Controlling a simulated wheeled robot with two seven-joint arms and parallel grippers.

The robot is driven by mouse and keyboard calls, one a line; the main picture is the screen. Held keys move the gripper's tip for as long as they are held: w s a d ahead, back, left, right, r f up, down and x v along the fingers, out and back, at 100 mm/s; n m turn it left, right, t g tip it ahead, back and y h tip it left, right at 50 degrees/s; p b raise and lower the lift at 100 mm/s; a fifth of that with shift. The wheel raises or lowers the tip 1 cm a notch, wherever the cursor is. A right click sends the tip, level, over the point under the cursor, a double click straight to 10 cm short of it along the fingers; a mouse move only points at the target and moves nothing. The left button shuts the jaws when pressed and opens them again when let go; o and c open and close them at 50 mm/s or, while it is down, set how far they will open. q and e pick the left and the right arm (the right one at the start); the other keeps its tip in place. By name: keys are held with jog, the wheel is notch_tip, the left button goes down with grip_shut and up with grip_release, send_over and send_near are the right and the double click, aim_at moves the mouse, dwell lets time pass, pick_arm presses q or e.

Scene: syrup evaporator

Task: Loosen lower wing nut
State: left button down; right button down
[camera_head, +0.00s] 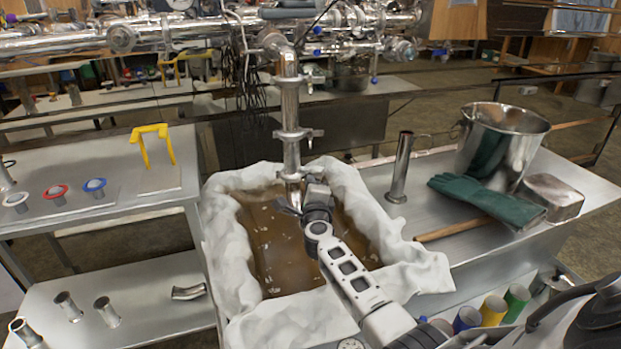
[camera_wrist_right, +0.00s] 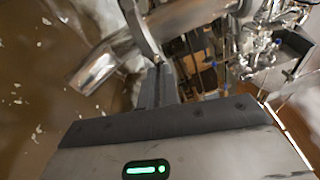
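A shiny vertical steel pipe (camera_head: 290,105) comes down over the basin of brown liquid. It carries an upper clamp with a wing nut (camera_head: 316,132) on its right side and a lower clamp (camera_head: 291,176) with its wing nut (camera_head: 316,169), partly hidden by my gripper. My right gripper (camera_head: 301,205) is at the pipe's bottom end, just below the lower clamp. In the right wrist view, the pipe's end (camera_wrist_right: 92,72) lies left of my dark fingers (camera_wrist_right: 150,45). The fingers look close together, but their tips and any contact with the nut are unclear. My left gripper is out of view.
White cloth (camera_head: 228,235) lines the basin around the liquid (camera_head: 265,235). On the right bench are a steel cylinder (camera_head: 401,170), a bucket (camera_head: 512,125), green gloves (camera_head: 485,198) and a metal box (camera_head: 552,193).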

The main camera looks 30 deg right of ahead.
pick_arm(q)
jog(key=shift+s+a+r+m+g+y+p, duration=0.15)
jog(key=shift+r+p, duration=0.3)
jog(key=shift+p, duration=0.75)
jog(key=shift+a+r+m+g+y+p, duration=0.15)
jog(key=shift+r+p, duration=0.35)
jog(key=shift+p, duration=0.65)
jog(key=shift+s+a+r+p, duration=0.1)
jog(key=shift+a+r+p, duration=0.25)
jog(key=shift+p, duration=0.85)
pick_arm(e)
jog(key=shift+f+n, duration=0.1)
jog(key=shift+n, duration=8.9)
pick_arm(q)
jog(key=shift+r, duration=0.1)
pick_arm(e)
jog(key=shift+d, duration=0.1)
jog(key=c, duration=1.6)
grip_release()
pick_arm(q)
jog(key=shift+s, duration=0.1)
